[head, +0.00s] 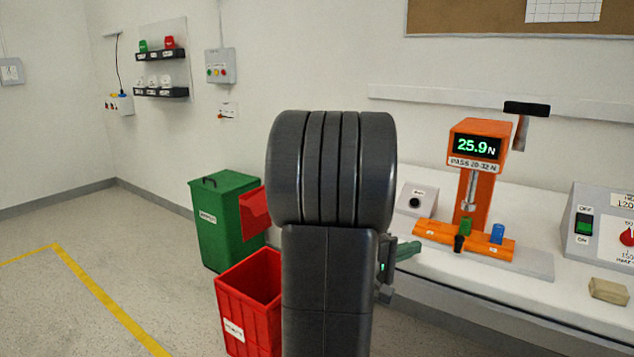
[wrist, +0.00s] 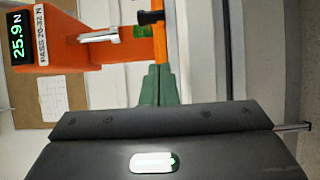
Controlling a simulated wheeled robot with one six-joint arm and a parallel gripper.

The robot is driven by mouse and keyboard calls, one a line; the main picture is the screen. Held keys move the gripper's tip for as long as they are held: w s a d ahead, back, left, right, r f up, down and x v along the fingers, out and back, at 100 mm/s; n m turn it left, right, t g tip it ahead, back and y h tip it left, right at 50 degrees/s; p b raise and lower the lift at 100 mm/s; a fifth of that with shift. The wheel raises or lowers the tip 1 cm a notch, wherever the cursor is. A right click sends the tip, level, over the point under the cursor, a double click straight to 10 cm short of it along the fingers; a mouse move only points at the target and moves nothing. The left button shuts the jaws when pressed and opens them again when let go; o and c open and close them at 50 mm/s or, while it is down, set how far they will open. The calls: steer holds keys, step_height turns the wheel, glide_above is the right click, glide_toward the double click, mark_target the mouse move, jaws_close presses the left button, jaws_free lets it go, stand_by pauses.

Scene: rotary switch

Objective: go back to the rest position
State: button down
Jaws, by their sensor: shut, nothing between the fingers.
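My gripper (head: 412,248) shows its green fingers just right of my dark arm, in front of the white bench. The fingers are together and hold nothing. In the wrist view the shut green fingers (wrist: 158,75) point up the picture, toward the orange test stand (head: 481,145). The stand's display reads 25.9 N. A grey panel with a red rotary knob (head: 628,237) is at the right edge, partly cut off. My gripper is well left of that knob and apart from it. My arm hides the bench's left end and part of the gripper body.
The orange holder (head: 437,234) with green, black and blue pieces lies close to the right of my gripper. A small grey button box (head: 417,200) is behind it. A tan block (head: 608,291) lies on the bench. Green (head: 222,225) and red (head: 236,312) bins stand left; the floor beyond is clear.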

mark_target(420, 257)
steer(key=v, duration=0.7)
steer(key=x, duration=1)
steer(key=shift+s+d, duration=0.1)
steer(key=shift+s, duration=0.05)
steer(key=d+p, duration=0.1)
steer(key=s+d+p, duration=0.1)
steer(key=d, duration=0.1)
steer(key=shift+d+r, duration=0.15)
steer(key=shift+d, duration=0.2)
steer(key=w+a+p, duration=0.1)
steer(key=w+a, duration=0.1)
steer(key=a, duration=0.2)
steer(key=w+a+p, duration=0.2)
steer(key=a, duration=0.1)
steer(key=w+a+p, duration=0.2)
steer(key=a, duration=0.2)
steer(key=shift+w+a, duration=0.2)
steer(key=shift+a, duration=0.1)
steer(key=v, duration=0.7)
steer(key=shift+p, duration=0.3)
